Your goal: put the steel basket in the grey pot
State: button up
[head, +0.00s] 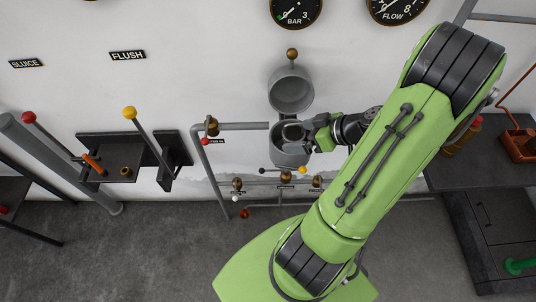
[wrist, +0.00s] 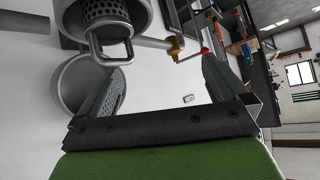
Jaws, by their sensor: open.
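The grey pot (head: 291,158) stands against the wall at the end of a grey pipe. The perforated steel basket (wrist: 104,11) shows at the top of the wrist view, inside the rim of the grey pot (wrist: 148,8). Its square loop handle (wrist: 129,51) sticks out towards me. In the head view the basket (head: 291,132) shows in the pot's mouth; how deep it sits is unclear. My gripper (head: 309,134) is at the right side of the mouth. Its jaws (wrist: 158,75) are open and empty, with the handle beyond the left fingertip.
A brass valve (head: 212,126) sits on the pipe at left. Small valves (head: 237,183) line a pipe below. A lever panel (head: 125,160) stands left.

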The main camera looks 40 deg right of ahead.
jog(key=w+a+r+n+g, duration=0.15)
jog(key=a+r+g, duration=0.25)
jog(key=a, duration=0.5)
jog(key=s+a+r+m+h, duration=0.4)
jog(key=s+a+r+m, duration=0.1)
jog(key=s+a+r, duration=0.4)
notch_tip(320, 180, up, 3)
jog(key=shift+s+a+f+t, duration=0.2)
jog(key=shift+a+t, duration=0.1)
jog(key=shift+a, duration=0.45)
jog(key=shift+c, duration=0.3)
